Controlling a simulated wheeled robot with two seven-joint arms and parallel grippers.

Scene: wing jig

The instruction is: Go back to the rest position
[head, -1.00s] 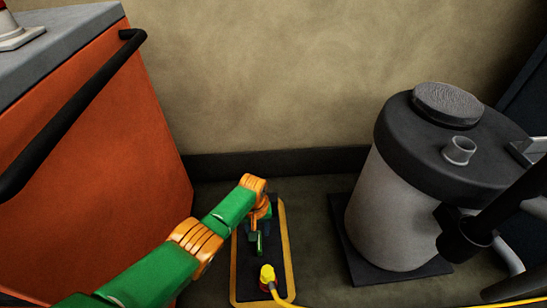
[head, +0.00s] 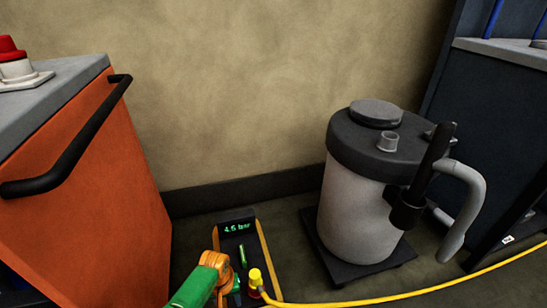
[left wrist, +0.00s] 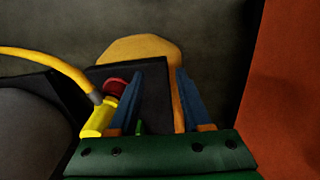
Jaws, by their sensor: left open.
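My left arm comes in from the bottom left in the head view, with its orange wrist (head: 219,268) over the near left part of a dark panel with yellow edges (head: 267,252). Its fingertips are hidden there. In the left wrist view my left gripper (left wrist: 160,74) has its two blue fingers apart, with nothing held between them. The dark panel (left wrist: 156,85) lies beyond the fingers. A green lever (head: 242,256) stands on the panel. A yellow connector (head: 255,279) is beside it and also shows left of the fingers (left wrist: 98,118). My right gripper is not in view.
The panel's readout (head: 237,227) shows 4.6 bar. A yellow hose (head: 400,298) runs right from the connector. An orange cabinet (head: 85,200) with a black handle stands left. A grey tank with a dark lid (head: 360,215) stands right. A dark cabinet (head: 490,120) is at far right.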

